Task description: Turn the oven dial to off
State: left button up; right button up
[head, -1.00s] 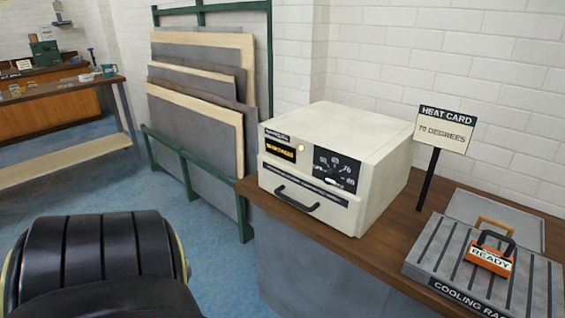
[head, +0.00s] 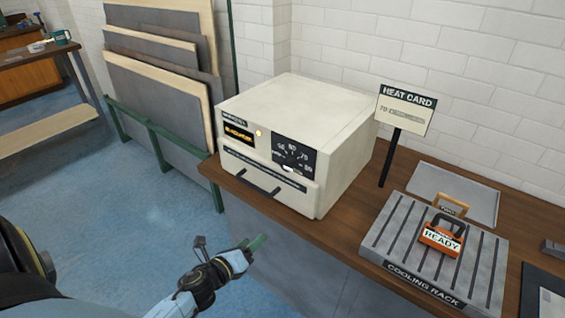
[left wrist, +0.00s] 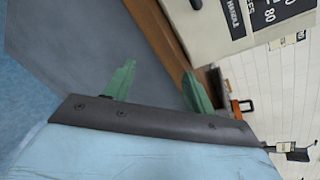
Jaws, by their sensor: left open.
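The cream oven (head: 300,100) stands on the wooden counter. Its black dial panel (head: 294,153) is on the right of its front, with numbers around the dial and a white mark (head: 290,168) at the lower edge. The left wrist view shows part of the oven (left wrist: 205,25) and a black panel (left wrist: 275,12) at the top edge, cut off. My left gripper (head: 252,244) is open and empty, low in front of the counter and below the oven, apart from the dial. Its two green fingers (left wrist: 160,86) are spread in the wrist view. My right gripper is not seen.
A dark handle (head: 258,184) sticks out of the oven front. Right of the oven stand a heat card (head: 406,108) on a post and a cooling rack (head: 385,235) holding an orange "READY" tag (head: 441,238). Boards lean in a green rack (head: 160,142) at the left. Blue floor is clear.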

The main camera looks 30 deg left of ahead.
aim_at(285, 167)
pick_arm(q)
notch_tip(285, 167, up, 16)
jog(key=w+m+t+h+p, duration=0.1)
jog(key=w+m+t+p, duration=0.15)
jog(key=m, duration=0.65)
jog(key=shift+m+t, duration=0.25)
jog(key=shift+m, duration=0.05)
jog(key=w, duration=1.3)
jog(key=shift+w+d, duration=0.1)
jog(key=shift+d, duration=0.25)
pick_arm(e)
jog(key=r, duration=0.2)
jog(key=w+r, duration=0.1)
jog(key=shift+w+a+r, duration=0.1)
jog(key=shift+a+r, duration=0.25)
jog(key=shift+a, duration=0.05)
pick_arm(q)
jog(key=shift+c, duration=0.2)
jog(key=c, duration=0.9)
